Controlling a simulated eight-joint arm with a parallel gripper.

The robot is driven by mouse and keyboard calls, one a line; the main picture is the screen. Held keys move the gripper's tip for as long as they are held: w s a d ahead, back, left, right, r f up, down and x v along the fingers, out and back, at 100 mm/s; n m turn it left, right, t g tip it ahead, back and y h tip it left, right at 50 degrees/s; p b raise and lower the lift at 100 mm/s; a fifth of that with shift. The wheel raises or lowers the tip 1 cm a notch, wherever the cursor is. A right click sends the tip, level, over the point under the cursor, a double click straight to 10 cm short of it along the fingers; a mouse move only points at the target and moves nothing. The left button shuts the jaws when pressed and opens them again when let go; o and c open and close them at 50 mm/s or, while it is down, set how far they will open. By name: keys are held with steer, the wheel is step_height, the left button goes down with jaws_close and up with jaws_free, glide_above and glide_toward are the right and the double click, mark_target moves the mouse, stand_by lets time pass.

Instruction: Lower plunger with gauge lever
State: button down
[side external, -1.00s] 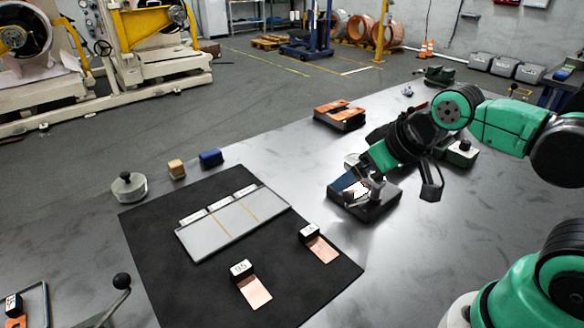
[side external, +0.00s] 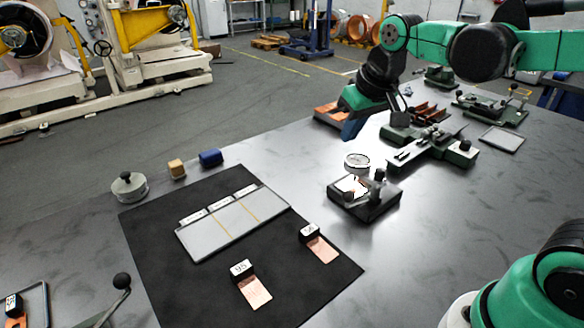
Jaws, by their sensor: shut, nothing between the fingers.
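The thickness gauge (side external: 364,203) stands on the table right of the black mat, with a dark base and a pale round dial (side external: 357,162) at its back. A small dark knob, which looks like its lever (side external: 379,175), sticks up at its right side. A bright copper-coloured piece (side external: 351,186) shows on the base. Whether the plunger is raised or touching it is too small to tell. My gripper (side external: 352,131) is shut and empty, with blue fingers pointing down. In the picture it is above and behind the gauge, apart from it.
Two copper foil pieces with black tagged blocks (side external: 257,293) (side external: 321,249) lie on the black mat (side external: 190,275), near a grey three-section board (side external: 233,224). A green fixture (side external: 432,145) stands behind the gauge to the right. A round weight (side external: 129,186) and small blocks stand left.

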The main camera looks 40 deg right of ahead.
steer(key=shift+w+d, duration=0.25)
steer(key=shift+w, duration=0.1)
steer(key=f, duration=0.7)
steer(key=w+f, duration=0.1)
steer(key=f, duration=0.2)
steer(key=shift+f, duration=0.15)
steer(key=shift+s+f, duration=0.25)
steer(key=shift+s, duration=0.4)
